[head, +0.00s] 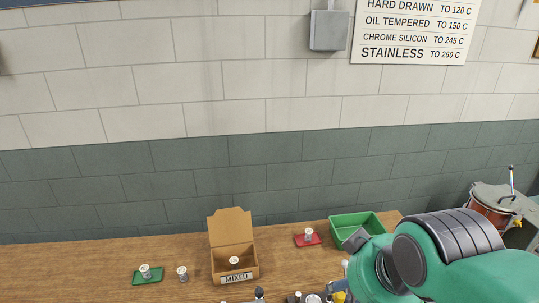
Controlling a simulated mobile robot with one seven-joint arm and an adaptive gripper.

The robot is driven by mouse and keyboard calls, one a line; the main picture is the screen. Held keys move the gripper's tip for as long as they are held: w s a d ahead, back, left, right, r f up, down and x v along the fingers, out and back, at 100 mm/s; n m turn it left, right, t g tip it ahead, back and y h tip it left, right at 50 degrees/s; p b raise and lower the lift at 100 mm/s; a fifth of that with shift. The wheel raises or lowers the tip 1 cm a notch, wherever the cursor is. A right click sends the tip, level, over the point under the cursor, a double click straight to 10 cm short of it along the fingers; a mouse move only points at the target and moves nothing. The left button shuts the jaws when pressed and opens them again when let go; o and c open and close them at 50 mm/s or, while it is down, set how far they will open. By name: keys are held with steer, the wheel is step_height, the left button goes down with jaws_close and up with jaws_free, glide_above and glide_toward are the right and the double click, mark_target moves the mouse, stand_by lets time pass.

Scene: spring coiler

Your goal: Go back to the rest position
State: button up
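My arm's teal and dark grey links fill the lower right of the head view. I cannot make out my gripper's fingers, so its opening and anything it holds are not shown. An open cardboard box (234,265) labelled MIXED stands on the wooden bench (70,265), its lid flap up. A small pale round-topped piece (234,260) is in it. Similar pieces sit on a green mat (155,275), on the bare wood (182,273) and on a red mat (315,240).
A green bin (357,222) stands at the back right, partly behind my arm. Several small items, including a dark knob (260,294), are cut off at the bottom edge. A reddish drum (487,212) stands at far right. The left of the bench is clear.

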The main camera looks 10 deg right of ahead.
step_height(320, 180, down, 8)
steer(key=b, duration=0.7)
stand_by(0.9)
